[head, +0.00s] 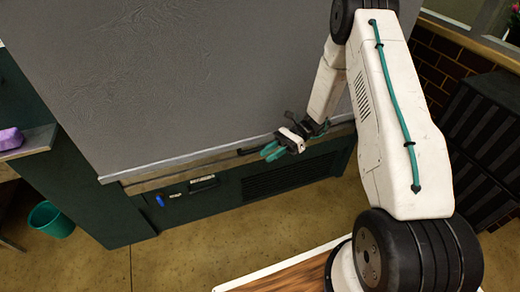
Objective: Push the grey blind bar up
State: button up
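The grey blind (180,70) hangs as a large tilted sheet over the front of a dark green cabinet. Its light grey bar (170,163) runs along the bottom edge, just above the cabinet's wooden ledge. My gripper (272,152), with teal fingers, is at the right part of the bar. The fingers overlap the bar's line in the picture; I cannot tell whether they touch it. The fingers look close together, but the gap between them is too small to judge. My white arm comes from the right and hides the bar's right end.
The dark green cabinet (115,215) has a vent, a handle and a small blue item (160,200) on its front. A purple object (10,139) lies on a shelf at left, above a teal bin (50,220). Black crates (485,130) stand at right. The floor in front is clear.

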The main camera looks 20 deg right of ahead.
jog(key=w+d+f+m+t+y, duration=0.1)
jog(key=w+f+m+t+y, duration=0.15)
jog(key=f+m+t, duration=0.6)
jog(key=w+d+f+m+t+y, duration=0.1)
jog(key=w+d+f+m+t, duration=0.15)
jog(key=f+m, duration=0.6)
jog(key=m+t+h, duration=0.2)
jog(key=m+t, duration=0.2)
jog(key=t, duration=0.3)
send_near(260, 149)
jog(key=w+a, duration=0.2)
jog(key=x, duration=0.7)
jog(key=shift+w+r, duration=0.2)
jog(key=shift+w, duration=0.05)
grip_shut()
